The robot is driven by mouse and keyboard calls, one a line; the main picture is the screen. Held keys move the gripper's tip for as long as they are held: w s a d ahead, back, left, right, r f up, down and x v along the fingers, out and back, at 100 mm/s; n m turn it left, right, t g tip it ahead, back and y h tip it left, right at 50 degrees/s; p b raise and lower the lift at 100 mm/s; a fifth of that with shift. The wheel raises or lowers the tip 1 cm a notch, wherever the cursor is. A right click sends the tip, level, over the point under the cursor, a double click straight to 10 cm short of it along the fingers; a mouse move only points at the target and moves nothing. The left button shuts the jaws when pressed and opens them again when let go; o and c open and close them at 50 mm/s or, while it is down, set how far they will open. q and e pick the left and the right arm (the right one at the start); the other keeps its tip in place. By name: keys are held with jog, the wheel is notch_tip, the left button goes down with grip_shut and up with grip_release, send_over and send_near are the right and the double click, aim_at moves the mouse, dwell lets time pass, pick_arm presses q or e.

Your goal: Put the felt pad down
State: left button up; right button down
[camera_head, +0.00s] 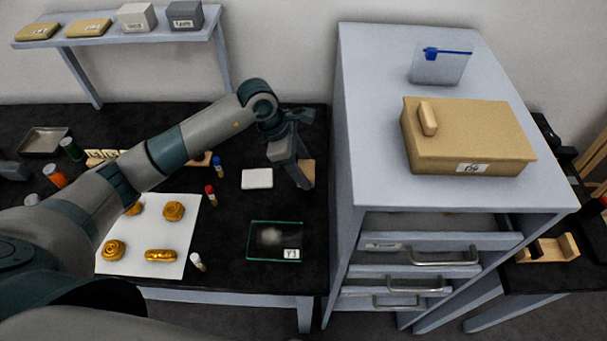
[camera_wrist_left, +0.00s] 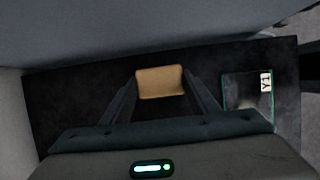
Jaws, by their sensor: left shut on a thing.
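The felt pad (camera_wrist_left: 160,82) is a tan, roughly square piece between the fingertips of my left gripper (camera_wrist_left: 160,92) in the left wrist view. In the head view my left gripper (camera_head: 300,178) points down over the right end of the black table, and the tan felt pad (camera_head: 308,170) shows partly behind its fingers. The gripper is shut on the pad. I cannot tell how high the pad is above the table. My right gripper is not in view.
A white block (camera_head: 257,178) and a glass plate labelled Y1 (camera_head: 275,241) lie near the gripper. A white sheet (camera_head: 185,212) bears several gilt pieces. Small vials stand between. A grey drawer cabinet (camera_head: 365,150), with a tan box (camera_head: 465,140) on top, borders the table at right.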

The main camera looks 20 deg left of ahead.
pick_arm(q)
notch_tip(320, 180, down, 3)
jog(key=shift+r+p, duration=0.1)
jog(key=shift+p, duration=0.5)
jog(key=shift+f, duration=0.3)
jog(key=shift+f+b, duration=0.2)
jog(key=shift+b, duration=0.1)
jog(key=o, duration=0.9)
jog(key=shift+r, duration=0.1)
jog(key=shift+o, duration=0.2)
